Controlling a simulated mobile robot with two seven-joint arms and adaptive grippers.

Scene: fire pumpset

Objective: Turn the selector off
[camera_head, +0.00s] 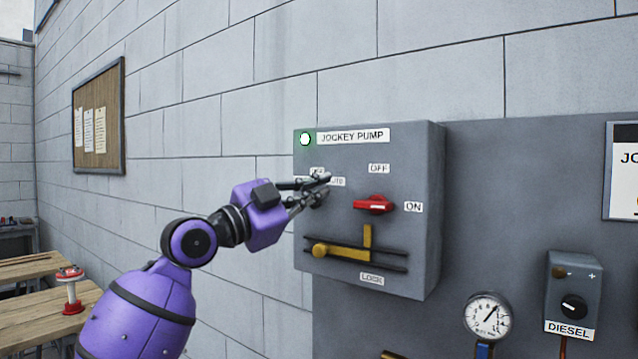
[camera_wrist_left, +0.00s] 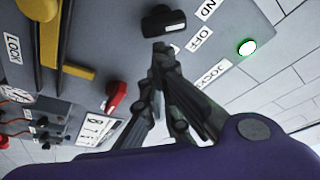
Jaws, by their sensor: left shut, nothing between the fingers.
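The jockey pump box (camera_head: 425,240) is a grey panel on the wall with a lit green lamp. A black selector knob (camera_wrist_left: 163,20) with a white mark sits on its face in the left wrist view. Labels ending in "ND" and reading "OFF" stand beside it; I cannot tell for sure which one the mark points at. In the head view this knob is mostly hidden behind my left gripper (camera_head: 328,178). The gripper is shut and empty. Its fingertips (camera_wrist_left: 162,48) appear close beside the knob; contact is unclear. My right gripper is out of view.
A red switch (camera_head: 373,204) beside "OFF" and "ON" labels is to the right. A yellow lever (camera_head: 345,252) in a slotted guide is below. A gauge (camera_head: 487,317) and a diesel selector (camera_head: 574,307) are lower right. Wooden tables (camera_head: 40,325) stand at left.

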